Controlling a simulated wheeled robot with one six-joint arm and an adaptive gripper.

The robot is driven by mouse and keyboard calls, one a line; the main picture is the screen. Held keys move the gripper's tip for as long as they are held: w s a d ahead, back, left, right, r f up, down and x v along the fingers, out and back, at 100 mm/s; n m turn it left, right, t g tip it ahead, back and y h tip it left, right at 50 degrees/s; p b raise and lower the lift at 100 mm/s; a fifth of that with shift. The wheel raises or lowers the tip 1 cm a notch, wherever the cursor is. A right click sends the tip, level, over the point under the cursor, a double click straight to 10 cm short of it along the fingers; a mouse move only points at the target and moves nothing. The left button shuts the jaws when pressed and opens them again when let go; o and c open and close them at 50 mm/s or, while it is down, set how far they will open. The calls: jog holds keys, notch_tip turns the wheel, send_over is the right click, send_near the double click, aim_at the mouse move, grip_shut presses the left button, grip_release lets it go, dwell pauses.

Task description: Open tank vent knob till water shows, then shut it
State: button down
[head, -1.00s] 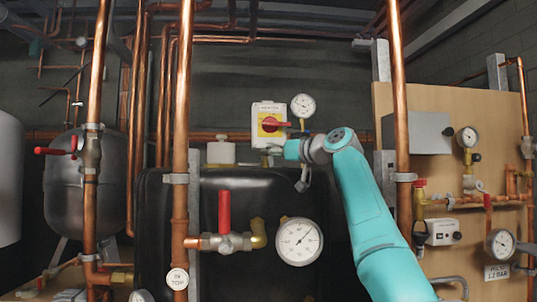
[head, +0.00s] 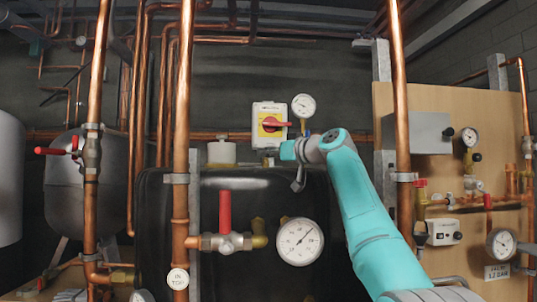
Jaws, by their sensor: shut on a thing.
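The black tank (head: 268,195) stands in the middle of the head view, behind the copper pipes. My teal arm comes up from the lower right, and its wrist is just above the tank's top edge. My gripper (head: 270,156) is small and partly hidden at the left end of the wrist, just under the red-handled switch. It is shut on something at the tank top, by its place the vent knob. The knob itself is hidden by the gripper and wrist. I see no water at the tank top from here.
A white switch box (head: 260,110) with a red handle and a small gauge (head: 303,105) are just above my wrist. A white capped fitting (head: 221,152) stands left of it. A red lever (head: 225,212) and large gauge (head: 300,241) are in front of the tank. A copper pipe (head: 400,100) rises right of my arm.

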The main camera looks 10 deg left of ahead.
jog(key=shift+m+t+h, duration=0.6)
jog(key=shift+t, duration=0.2)
jog(key=shift+s+a+m+t+h, duration=0.1)
jog(key=shift+m+t+h, duration=0.4)
jog(key=shift+t+h, duration=0.05)
jog(key=shift+s+a+m+t+h, duration=0.1)
jog(key=shift+m+t+h, duration=0.4)
jog(key=shift+t+h, duration=0.05)
jog(key=shift+m+t+h, duration=1)
jog(key=shift+m+h, duration=0.1)
jog(key=shift+h, duration=0.3)
jog(key=shift+m+h, duration=0.3)
jog(key=shift+h, duration=0.2)
jog(key=c, duration=0.9)
grip_release()
jog(key=shift+c, duration=0.2)
jog(key=v, duration=1.2)
jog(key=shift+f, duration=0.2)
